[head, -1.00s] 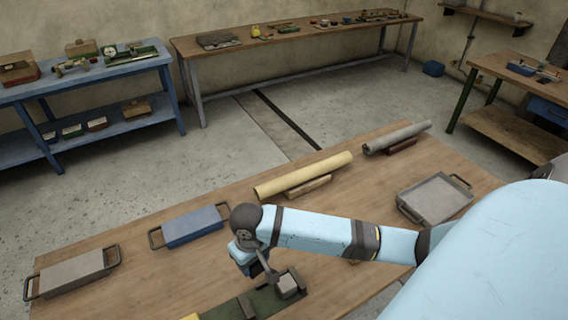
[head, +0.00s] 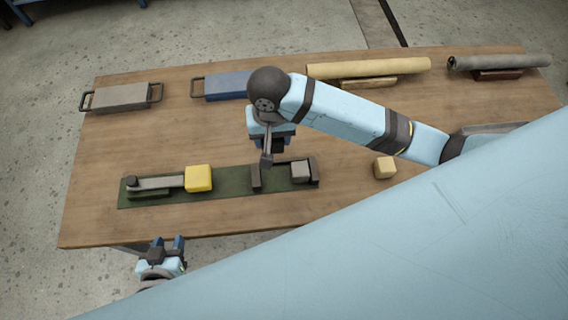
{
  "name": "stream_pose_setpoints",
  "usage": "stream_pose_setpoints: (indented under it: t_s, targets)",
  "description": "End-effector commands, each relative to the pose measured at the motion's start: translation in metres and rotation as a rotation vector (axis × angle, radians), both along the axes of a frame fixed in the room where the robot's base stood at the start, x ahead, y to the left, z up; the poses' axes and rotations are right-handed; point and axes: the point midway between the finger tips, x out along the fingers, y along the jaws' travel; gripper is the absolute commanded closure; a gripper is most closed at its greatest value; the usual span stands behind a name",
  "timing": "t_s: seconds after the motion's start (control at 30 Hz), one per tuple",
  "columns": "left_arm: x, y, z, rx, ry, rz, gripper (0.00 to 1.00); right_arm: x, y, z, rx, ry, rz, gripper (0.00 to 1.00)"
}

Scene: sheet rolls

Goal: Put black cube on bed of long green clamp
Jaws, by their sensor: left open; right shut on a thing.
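The long green clamp (head: 220,193) lies along the front of the wooden table. Its flat green bed carries a yellow block (head: 199,178), a grey bar (head: 158,183) with a dark knob, and two dark upright jaws. A small grey block (head: 300,170) sits by the right jaw. My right gripper (head: 274,150) is above the clamp's right half, shut on a dark thing that looks like the black cube, mostly hidden by the fingers. My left gripper (head: 168,243) is open and empty, off the table's front edge.
A tan cube (head: 385,168) stands right of the clamp. Grey (head: 118,97) and blue (head: 226,86) handled trays, a yellow roll (head: 368,68) and a grey roll (head: 498,62) line the table's back. The table (head: 180,135) is clear between them and the clamp.

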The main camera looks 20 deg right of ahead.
Motion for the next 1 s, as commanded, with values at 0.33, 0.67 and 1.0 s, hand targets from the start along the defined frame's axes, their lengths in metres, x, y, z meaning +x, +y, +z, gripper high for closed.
stream_pose_setpoints:
  t_s: [0.33,0.67,1.0]
  targets:
    - [0.002,0.003,0.0,0.004,-0.006,0.001,0.57,-0.002,0.0,-0.086,-0.006,0.004,-0.008,0.73]
    - [0.002,0.003,-0.001,0.005,-0.007,0.002,0.57,-0.001,0.0,-0.151,-0.004,0.001,-0.007,0.73]
    - [0.001,0.003,-0.004,0.006,-0.004,0.001,0.57,-0.001,0.001,-0.185,-0.004,0.002,-0.006,0.73]
